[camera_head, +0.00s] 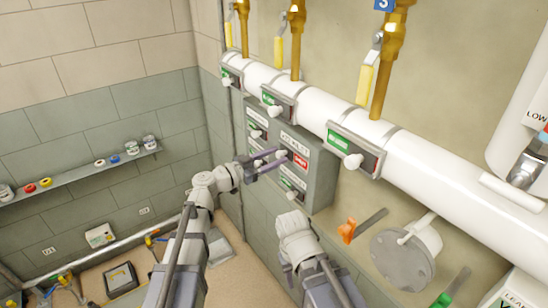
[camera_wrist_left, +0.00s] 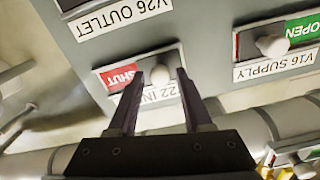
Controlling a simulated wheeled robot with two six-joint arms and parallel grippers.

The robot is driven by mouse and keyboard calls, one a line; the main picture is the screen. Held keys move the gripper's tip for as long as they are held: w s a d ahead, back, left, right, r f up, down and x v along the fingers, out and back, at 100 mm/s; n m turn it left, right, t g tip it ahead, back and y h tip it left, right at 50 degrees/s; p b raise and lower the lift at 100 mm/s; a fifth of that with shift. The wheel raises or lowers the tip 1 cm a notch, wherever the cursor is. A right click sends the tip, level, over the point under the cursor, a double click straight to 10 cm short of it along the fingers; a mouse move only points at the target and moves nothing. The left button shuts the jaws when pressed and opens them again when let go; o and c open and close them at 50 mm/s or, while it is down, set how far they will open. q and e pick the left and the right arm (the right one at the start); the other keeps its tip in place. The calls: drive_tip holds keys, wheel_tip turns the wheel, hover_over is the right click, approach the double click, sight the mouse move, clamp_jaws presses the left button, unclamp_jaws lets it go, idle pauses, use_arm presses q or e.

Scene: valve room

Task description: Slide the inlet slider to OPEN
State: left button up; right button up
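The V22 inlet slider is on a grey panel (camera_head: 320,185); its pale knob (camera_wrist_left: 160,76) shows in the wrist view, which sees the labels upside down. A red SHUT mark (camera_wrist_left: 120,78) shows beside the knob, and the inlet label is partly hidden by a finger. In the head view the red mark (camera_head: 300,160) is on the panel front. My left gripper (camera_head: 276,162) is at the panel. In the wrist view its dark fingers (camera_wrist_left: 160,82) are open, one each side of the knob, with visible gaps. My right arm reaches up below the panel, but its fingers do not show.
The V26 outlet label (camera_wrist_left: 110,20) and the V16 supply slider (camera_wrist_left: 272,45), with green OPEN showing, are on the same panel. A white pipe (camera_head: 310,108) with more sliders runs above it. An orange-handled lever (camera_head: 348,231) and a round flange (camera_head: 402,260) are to the right.

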use_arm(q)
clamp_jaws()
idle(1.1)
